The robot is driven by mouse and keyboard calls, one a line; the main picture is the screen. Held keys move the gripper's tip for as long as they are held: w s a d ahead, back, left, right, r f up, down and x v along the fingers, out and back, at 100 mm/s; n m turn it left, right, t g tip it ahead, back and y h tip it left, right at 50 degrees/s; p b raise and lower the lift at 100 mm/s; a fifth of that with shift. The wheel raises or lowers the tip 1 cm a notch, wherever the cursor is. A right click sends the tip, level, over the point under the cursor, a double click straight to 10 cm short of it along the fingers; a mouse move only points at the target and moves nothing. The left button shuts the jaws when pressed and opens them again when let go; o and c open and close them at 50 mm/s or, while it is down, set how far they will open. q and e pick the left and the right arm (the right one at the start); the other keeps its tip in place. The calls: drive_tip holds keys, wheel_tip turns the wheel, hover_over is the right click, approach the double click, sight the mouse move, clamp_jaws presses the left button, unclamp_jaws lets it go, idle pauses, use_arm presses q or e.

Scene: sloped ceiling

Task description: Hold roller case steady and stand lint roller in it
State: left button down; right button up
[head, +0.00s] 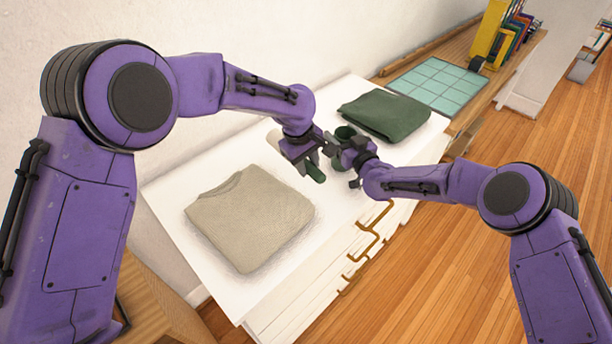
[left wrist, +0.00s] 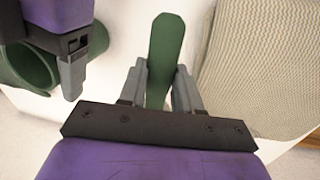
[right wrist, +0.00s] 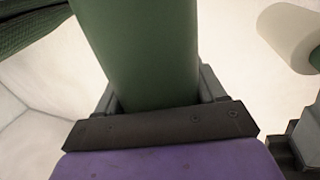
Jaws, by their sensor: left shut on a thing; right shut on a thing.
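The roller case (head: 345,132) is a dark green open cylinder standing on the white dresser top. My right gripper (head: 341,158) is shut around its side. The case fills the middle of the right wrist view (right wrist: 140,50), and its open rim shows at the left of the left wrist view (left wrist: 30,62). The lint roller has a green handle (head: 316,173) and a white roll (right wrist: 285,32). My left gripper (head: 308,163) is shut on the handle, which also shows in the left wrist view (left wrist: 165,55). The roller is tilted, beside and apart from the case. The gripper partly hides it.
A folded beige sweater (head: 250,218) lies at the near left of the white dresser top (head: 165,190). A folded dark green garment (head: 385,115) lies behind the case. A teal gridded mat (head: 440,82) and books (head: 510,30) are farther back. My grippers are close together.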

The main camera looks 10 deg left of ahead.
use_arm(q)
drive_tip(key=r, duration=0.3)
drive_tip(key=shift+d, duration=0.4)
drive_tip(key=w+d+r+n+g+h, duration=0.1)
drive_tip(key=w+d+r+n+h, duration=0.15)
drive_tip(key=d+r, duration=0.3)
drive_tip(key=w+d+r+n+g+h, duration=0.1)
drive_tip(key=w+d+r+n+h, duration=0.1)
drive_tip(key=d+r+n+h, duration=0.25)
drive_tip(key=w+a+r+n+t+h, duration=0.2)
drive_tip(key=w+r+n+t+h, duration=0.15)
drive_tip(key=r, duration=0.25)
drive_tip(key=w+a+r+n+t+h, duration=0.25)
drive_tip(key=r+t+h, duration=0.2)
drive_tip(key=r, duration=0.25)
wheel_tip(320, 180, down, 15)
drive_tip(key=d, duration=0.1)
drive_tip(key=shift+n+y, duration=0.3)
drive_tip(key=shift+w, duration=0.1)
